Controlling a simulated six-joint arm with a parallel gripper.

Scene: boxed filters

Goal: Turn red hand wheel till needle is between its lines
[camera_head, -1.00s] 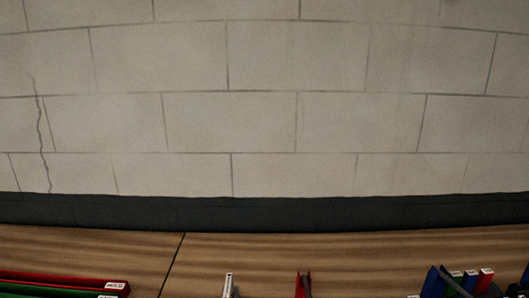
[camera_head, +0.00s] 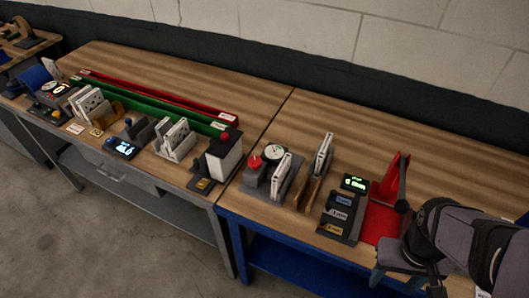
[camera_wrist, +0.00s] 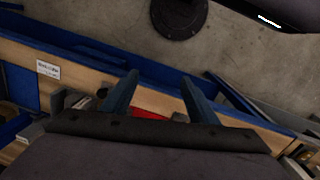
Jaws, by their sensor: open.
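The red hand wheel (camera_head: 255,161) sits on a grey fixture near the middle of the bench in the head view. A round white-faced gauge (camera_head: 274,152) stands just to its right. The needle and its lines are too small to read. My gripper shows in the wrist view (camera_wrist: 160,97) with its two blue-grey fingers apart and nothing between them. In the head view my arm is at the far right, well away from the wheel.
White boxed filters (camera_head: 281,175) stand upright right of the wheel. A white box with a red knob (camera_head: 225,145) stands to its left. A red press-like stand (camera_head: 393,190) and a labelled grey panel (camera_head: 340,213) lie between the wheel and my arm.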

